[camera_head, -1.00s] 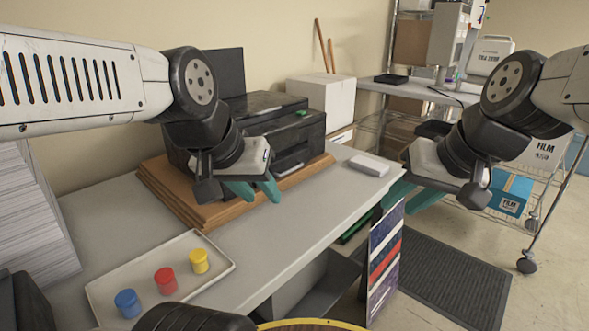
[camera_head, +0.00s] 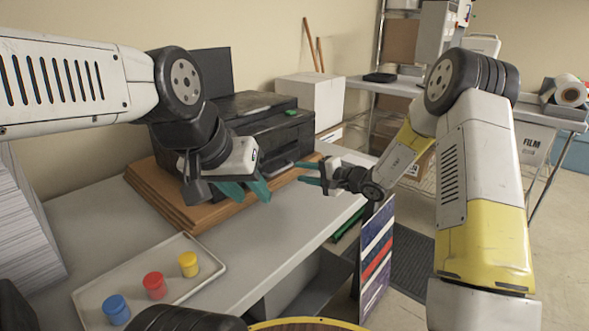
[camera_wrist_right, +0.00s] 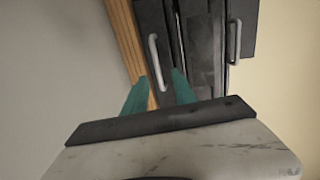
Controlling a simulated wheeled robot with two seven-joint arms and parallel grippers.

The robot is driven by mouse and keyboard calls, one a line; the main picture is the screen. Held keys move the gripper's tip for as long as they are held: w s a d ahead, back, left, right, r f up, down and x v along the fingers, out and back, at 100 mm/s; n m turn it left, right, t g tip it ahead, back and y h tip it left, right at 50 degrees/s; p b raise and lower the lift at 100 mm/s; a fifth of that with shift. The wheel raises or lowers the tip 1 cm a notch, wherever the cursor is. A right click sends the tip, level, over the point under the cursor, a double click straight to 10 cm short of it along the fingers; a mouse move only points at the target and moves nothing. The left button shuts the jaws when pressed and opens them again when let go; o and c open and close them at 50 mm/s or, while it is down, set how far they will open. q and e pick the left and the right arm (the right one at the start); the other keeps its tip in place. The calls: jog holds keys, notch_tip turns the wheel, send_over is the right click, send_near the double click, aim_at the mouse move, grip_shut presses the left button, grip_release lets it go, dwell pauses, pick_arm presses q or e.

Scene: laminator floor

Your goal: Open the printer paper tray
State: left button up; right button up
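The black printer (camera_head: 236,118) stands on stacked brown boards against the wall. Its front faces right in the head view, with a pale handle low on it (camera_head: 283,168). In the right wrist view the printer front (camera_wrist_right: 196,45) shows a pale handle (camera_wrist_right: 153,58) close ahead and a second handle (camera_wrist_right: 234,42) farther right. My right gripper (camera_head: 308,173) is open and empty before the printer front. Its teal fingers (camera_wrist_right: 158,82) point at the nearer handle, whose end lies around the gap; contact cannot be told. My left gripper (camera_head: 248,192) looks open and empty, beside the boards in the head view.
Brown boards (camera_head: 160,195) jut out under the printer. A tray (camera_head: 205,288) with blue, red and yellow jars lies on the near table. A paper stack (camera_head: 25,235) stands at left and a white box (camera_head: 312,95) behind the printer. The table's middle (camera_head: 265,225) is clear.

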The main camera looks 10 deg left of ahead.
aim_at(283, 169)
jog(key=shift+t, duration=0.3)
jog(key=x, duration=0.5)
jog(key=f+x, duration=0.1)
jog(key=x, duration=0.2)
jog(key=shift+w+d, duration=0.1)
jog(key=shift+w, duration=0.15)
grip_shut()
jog(key=shift+r, duration=0.1)
dwell(0.7)
